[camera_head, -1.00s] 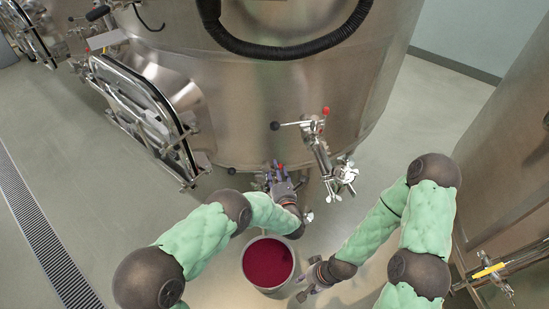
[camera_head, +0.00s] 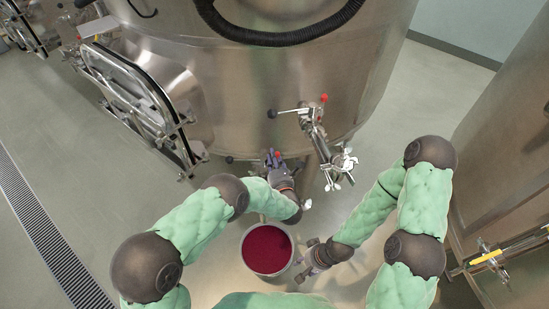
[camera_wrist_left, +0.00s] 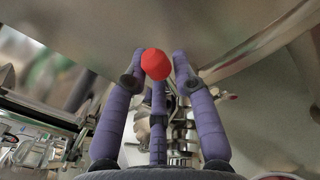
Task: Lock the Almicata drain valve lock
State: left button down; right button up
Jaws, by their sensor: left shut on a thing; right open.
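The low drain valve on the big steel vat shows a small red knob (camera_head: 277,154) and a dark handle end (camera_head: 230,159) to its left. My left gripper (camera_head: 273,160) is at this valve, shut on the red knob. In the left wrist view the red knob (camera_wrist_left: 156,63) sits between the purple fingertips (camera_wrist_left: 157,58). The valve body is largely hidden behind the fingers. My right gripper (camera_head: 301,263) is open and empty, low beside the bucket's right rim.
A bucket of dark red liquid (camera_head: 267,249) stands on the floor below the valve. A higher tap (camera_head: 318,135) with its own red knob and black-ended lever sticks out to the right of my left gripper. A vat hatch (camera_head: 135,100) is at left. Another tank (camera_head: 510,170) stands at right.

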pick_arm(q)
jog(key=n+b, duration=0.1)
jog(key=n, duration=0.1)
jog(key=a+n+b, duration=0.1)
jog(key=n+b, duration=0.1)
jog(key=shift+a+g+h, duration=0.2)
jog(key=shift+g+h, duration=0.1)
jog(key=shift+r, duration=0.1)
jog(key=c, duration=1)
grip_release()
jog(key=shift+s, duration=0.1)
jog(key=v, duration=1.1)
jog(key=shift+s+d, duration=0.15)
jog(key=shift+s, duration=0.2)
